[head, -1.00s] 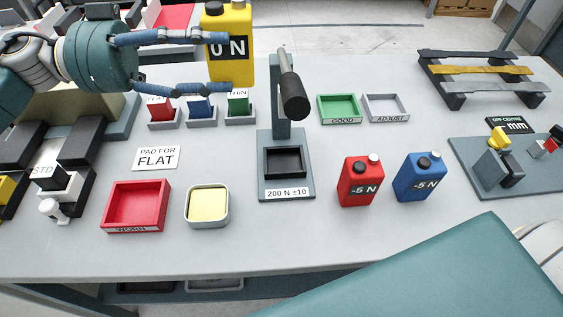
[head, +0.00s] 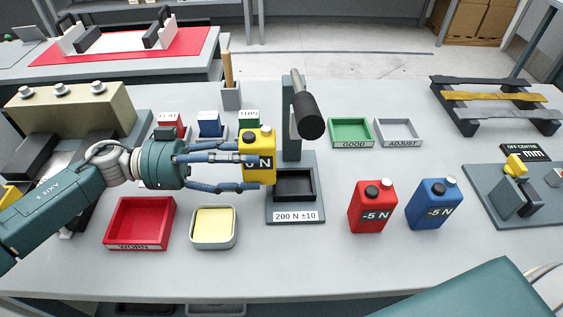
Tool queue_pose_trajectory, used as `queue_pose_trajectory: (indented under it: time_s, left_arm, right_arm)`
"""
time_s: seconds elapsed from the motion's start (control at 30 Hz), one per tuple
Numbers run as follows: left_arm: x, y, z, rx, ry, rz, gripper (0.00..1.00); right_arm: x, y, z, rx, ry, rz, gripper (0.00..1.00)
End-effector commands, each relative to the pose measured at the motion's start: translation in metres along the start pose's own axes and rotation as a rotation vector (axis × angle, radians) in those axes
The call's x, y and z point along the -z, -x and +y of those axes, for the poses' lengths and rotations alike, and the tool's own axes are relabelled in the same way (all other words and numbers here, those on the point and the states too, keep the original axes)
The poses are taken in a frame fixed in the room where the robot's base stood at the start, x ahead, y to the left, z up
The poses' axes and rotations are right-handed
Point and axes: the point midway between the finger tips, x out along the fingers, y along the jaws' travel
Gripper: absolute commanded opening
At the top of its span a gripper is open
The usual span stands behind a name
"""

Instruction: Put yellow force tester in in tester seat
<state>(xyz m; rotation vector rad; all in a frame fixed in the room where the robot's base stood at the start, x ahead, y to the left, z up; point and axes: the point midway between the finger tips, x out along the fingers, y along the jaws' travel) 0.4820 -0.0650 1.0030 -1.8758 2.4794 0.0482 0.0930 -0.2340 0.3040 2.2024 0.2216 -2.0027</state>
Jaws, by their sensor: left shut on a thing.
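The yellow force tester (head: 264,146), with a black cap and a black label ending in "N", is upright in my left gripper (head: 248,172). The fingers are shut on it from the left. The tester seat (head: 307,189) is a black square recess on a grey stand labelled "200 N ±10". The held tester is just left of the seat, overlapping the stand's left edge in the view; its height above the table is hard to tell. A dark lever knob (head: 312,121) hangs above the seat from the stand's post. My right gripper is out of view.
A red tester (head: 372,206) and a blue tester (head: 434,204) stand right of the seat. Behind are a green GOOD tray (head: 350,144) and a grey ADJUST tray (head: 398,144). A red tray (head: 112,237) and a yellow-filled dish (head: 194,239) are front left.

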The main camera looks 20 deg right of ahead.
Motion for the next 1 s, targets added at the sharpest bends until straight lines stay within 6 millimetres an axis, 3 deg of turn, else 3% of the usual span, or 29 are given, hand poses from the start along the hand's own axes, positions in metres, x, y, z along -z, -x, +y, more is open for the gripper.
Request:
queue_pose_trajectory:
  time_s: [0.03,0.37,0.57,0.67,1.0]
  left_arm:
    - [0.01,-0.012,0.002,-0.009,-0.007,0.008,0.15]
    - [0.01,-0.039,0.001,-0.006,-0.005,0.007,0.15]
    - [0.012,-0.073,0.002,-0.007,-0.005,0.007,0.15]
    - [-0.001,-0.07,0.001,-0.004,-0.003,0.006,0.15]
    - [-0.006,-0.07,0.001,-0.004,-0.004,0.006,0.15]
  right_arm:
    - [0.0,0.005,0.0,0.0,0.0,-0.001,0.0]
    - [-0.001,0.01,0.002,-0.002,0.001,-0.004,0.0]
    - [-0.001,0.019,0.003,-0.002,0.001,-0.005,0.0]
    - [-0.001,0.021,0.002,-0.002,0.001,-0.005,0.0]
    - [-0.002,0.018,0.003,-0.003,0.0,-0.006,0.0]
